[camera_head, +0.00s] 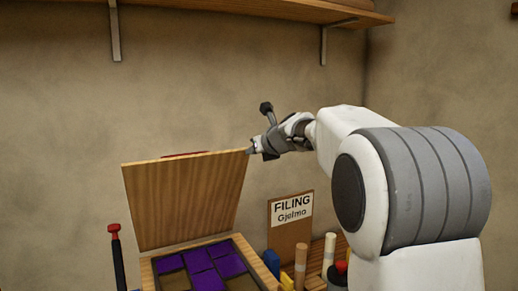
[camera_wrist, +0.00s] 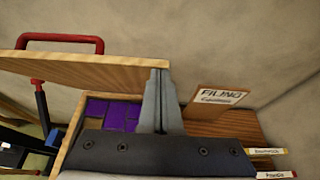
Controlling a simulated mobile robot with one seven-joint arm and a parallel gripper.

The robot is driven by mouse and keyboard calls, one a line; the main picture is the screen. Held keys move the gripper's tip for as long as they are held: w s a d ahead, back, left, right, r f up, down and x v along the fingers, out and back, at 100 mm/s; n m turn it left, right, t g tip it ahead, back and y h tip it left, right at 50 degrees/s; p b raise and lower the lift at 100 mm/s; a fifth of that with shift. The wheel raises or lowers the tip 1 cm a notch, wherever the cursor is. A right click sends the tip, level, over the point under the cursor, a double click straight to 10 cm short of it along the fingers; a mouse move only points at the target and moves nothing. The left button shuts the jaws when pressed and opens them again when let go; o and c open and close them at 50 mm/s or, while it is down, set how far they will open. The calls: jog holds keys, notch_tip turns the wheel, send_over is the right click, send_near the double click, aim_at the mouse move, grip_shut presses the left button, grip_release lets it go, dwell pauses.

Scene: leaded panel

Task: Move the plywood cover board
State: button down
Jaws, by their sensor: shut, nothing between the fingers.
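The plywood cover board (camera_head: 185,202) stands raised and tilted at the back of a wooden-rimmed case (camera_head: 259,264), its lower edge along the case. It also shows in the wrist view (camera_wrist: 95,72), where a red handle (camera_wrist: 60,40) is on its far face. My gripper (camera_head: 250,151) is shut and empty at the board's upper right corner. In the wrist view my closed fingertips (camera_wrist: 160,73) are right at the board's edge; I cannot tell if they touch. Purple panes (camera_head: 206,264) lie in the open case.
A FILING sign board (camera_head: 290,222) stands right of the case. Several upright sticks and a red-topped item (camera_head: 341,267) stand near it. A red-topped dark rod (camera_head: 116,258) stands at left. A shelf (camera_head: 250,9) runs overhead; the wall is behind.

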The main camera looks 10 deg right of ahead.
jog(key=b+v, duration=0.2)
jog(key=v, duration=1.5)
jog(key=s+a+f+n+g+h+b, duration=0.1)
jog(key=s+f+n+g+b, duration=0.1)
jog(key=s+f+n, duration=1.2)
jog(key=s+a+f+n+g+h+b, duration=0.2)
jog(key=s+f+n+g, duration=0.3)
jog(key=s+f+n, duration=1)
jog(key=f+n+b, duration=0.1)
jog(key=n, duration=0.2)
jog(key=shift+a+f+n+h, duration=0.15)
jog(key=shift+a+n+h, duration=0.15)
jog(key=shift+n, duration=0.1)
jog(key=shift+s, duration=0.1)
